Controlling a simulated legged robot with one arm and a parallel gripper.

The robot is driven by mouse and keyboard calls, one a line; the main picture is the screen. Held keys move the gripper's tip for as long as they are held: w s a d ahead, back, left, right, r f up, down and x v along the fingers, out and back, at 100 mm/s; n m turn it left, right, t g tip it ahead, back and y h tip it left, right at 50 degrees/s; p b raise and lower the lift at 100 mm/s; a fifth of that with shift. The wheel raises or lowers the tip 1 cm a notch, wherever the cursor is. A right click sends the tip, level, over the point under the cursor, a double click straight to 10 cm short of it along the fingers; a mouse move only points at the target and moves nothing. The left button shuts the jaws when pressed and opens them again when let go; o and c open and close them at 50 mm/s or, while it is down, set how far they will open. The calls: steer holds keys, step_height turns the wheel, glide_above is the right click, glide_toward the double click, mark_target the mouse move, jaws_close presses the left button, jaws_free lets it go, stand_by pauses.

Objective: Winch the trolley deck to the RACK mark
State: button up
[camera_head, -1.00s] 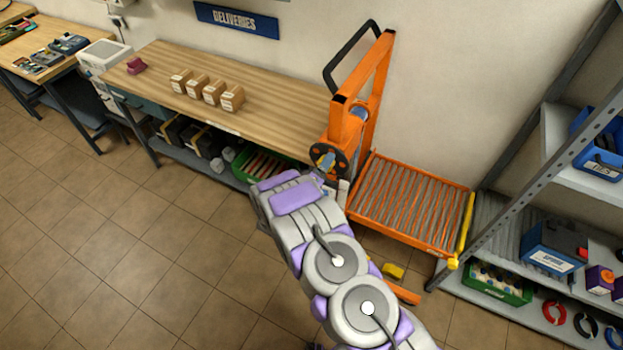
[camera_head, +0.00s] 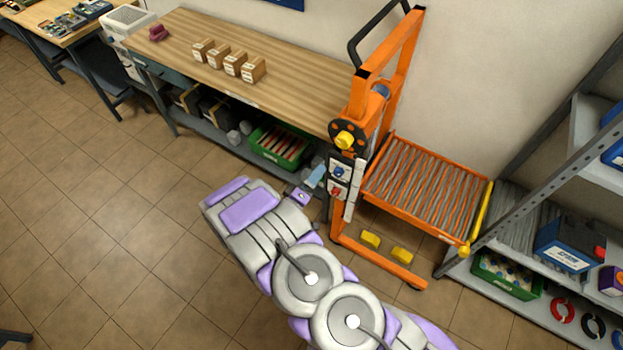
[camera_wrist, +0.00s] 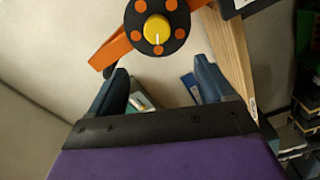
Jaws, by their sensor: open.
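The orange trolley (camera_head: 402,62) stands between the workbench and the metal rack. Its roller deck (camera_head: 425,190) is level and low, with its right end close to the rack. The winch disc (camera_head: 346,136) is black with orange dots and a yellow centre knob (camera_head: 344,141); the yellow knob (camera_wrist: 157,29) with a white line also shows in the wrist view. My gripper (camera_head: 312,180) is below and left of the disc, apart from it. In the wrist view my gripper (camera_wrist: 160,76) is open and empty, with the disc beyond its fingertips. I cannot make out a RACK mark.
A panel (camera_head: 340,180) with blue and red knobs is on the mast, close to my gripper. The workbench (camera_head: 290,75) carries several small boxes (camera_head: 234,64). The metal rack (camera_head: 540,175) stands at right. Floor at left is clear.

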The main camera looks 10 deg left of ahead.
mark_target(340, 142)
steer(key=shift+s+a, duration=0.15)
steer(key=shift+a, duration=0.05)
steer(key=w+d+m+b, duration=0.2)
steer(key=w+m+b, duration=0.2)
steer(key=w+b, duration=0.1)
steer(key=w+d+m+b, duration=0.2)
steer(key=w+m+b, duration=0.3)
steer(key=w+d+m+b, duration=0.2)
steer(key=w+m+b, duration=0.3)
steer(key=shift+w+d+r, duration=0.25)
steer(key=shift+w+d, duration=0.05)
steer(key=shift+w, duration=0.05)
stand_by(0.6)
steer(key=c, duration=1)
steer(key=p, duration=0.3)
steer(key=shift+r+n, duration=0.25)
steer(key=shift+n, duration=0.15)
steer(key=n+p, duration=0.3)
steer(key=p, duration=0.1)
steer(key=shift+w+a+p, duration=0.1)
steer(key=shift+a+p, duration=0.05)
steer(key=shift+p, duration=0.15)
